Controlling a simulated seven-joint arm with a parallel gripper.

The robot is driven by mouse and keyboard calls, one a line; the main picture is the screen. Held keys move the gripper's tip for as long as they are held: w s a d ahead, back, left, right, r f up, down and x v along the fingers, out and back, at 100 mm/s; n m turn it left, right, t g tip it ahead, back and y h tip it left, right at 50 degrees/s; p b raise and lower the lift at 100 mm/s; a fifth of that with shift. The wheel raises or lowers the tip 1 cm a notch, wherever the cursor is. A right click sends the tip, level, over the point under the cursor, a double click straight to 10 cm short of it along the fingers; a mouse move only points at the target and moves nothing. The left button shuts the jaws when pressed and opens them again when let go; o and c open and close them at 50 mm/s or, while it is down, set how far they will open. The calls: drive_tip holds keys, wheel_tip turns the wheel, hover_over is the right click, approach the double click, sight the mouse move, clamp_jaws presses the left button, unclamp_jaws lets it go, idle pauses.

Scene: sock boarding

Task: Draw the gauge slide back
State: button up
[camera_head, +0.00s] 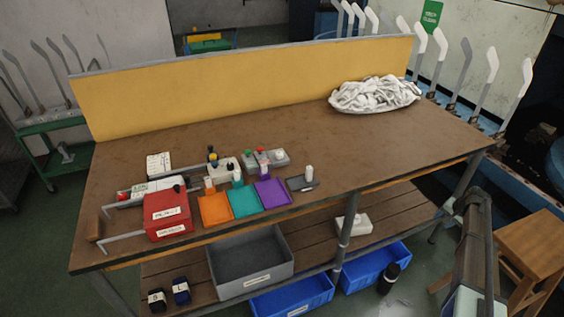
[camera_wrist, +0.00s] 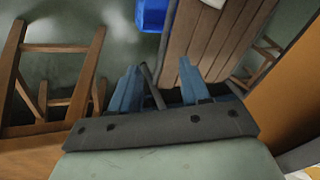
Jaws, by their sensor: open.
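A long metal gauge bar (camera_head: 128,201) with a bent end lies at the left of the workbench, behind the red box. A red-and-white piece (camera_head: 150,187) sits along it; I cannot tell surely whether this is the slide. A second bent metal rod (camera_head: 122,236) shows at the red box's left side, by a small brown block (camera_head: 94,229). The red box hides part of this area. My gripper (camera_wrist: 160,76) shows two blue fingers spread apart, with nothing held between them. It is off the bench's right end, far from the gauge.
A red labelled box (camera_head: 168,213), orange (camera_head: 215,209), teal (camera_head: 244,201) and purple (camera_head: 272,193) trays crowd the front left. A white sock heap (camera_head: 375,94) lies at the back right by the yellow back panel (camera_head: 240,85). The bench's right half is mostly clear. A wooden stool (camera_head: 538,241) stands right.

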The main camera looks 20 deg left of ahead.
drive_tip(key=w+d+r+t, duration=0.1)
drive_tip(key=w+r+t, duration=0.1)
drive_tip(key=w+r, duration=0.8)
drive_tip(key=shift+n+y, duration=0.3)
drive_tip(key=shift+n, duration=0.2)
drive_tip(key=w+a+r, duration=0.1)
drive_tip(key=a+r, duration=0.2)
drive_tip(key=r, duration=0.1)
drive_tip(key=w+a+r, duration=0.2)
drive_tip(key=a+r, duration=0.2)
drive_tip(key=w+a+r, duration=0.2)
drive_tip(key=a+r, duration=0.1)
drive_tip(key=r, duration=0.1)
drive_tip(key=shift+w+a+r, duration=0.2)
drive_tip(key=shift+a+r, duration=0.05)
drive_tip(key=shift+a, duration=0.1)
drive_tip(key=s+a+r+n+g, duration=0.1)
drive_tip(key=s+a+r+n, duration=0.15)
drive_tip(key=a, duration=1.35)
drive_tip(key=s+a+r+n+g, duration=0.15)
drive_tip(key=s+a, duration=0.25)
drive_tip(key=a, duration=1.3)
wheel_tip(320, 180, up, 7)
drive_tip(key=n+g+h, duration=0.3)
drive_tip(key=n, duration=0.3)
hover_over(186, 177)
wheel_tip(186, 177, down, 13)
drive_tip(key=shift+d+f, duration=0.1)
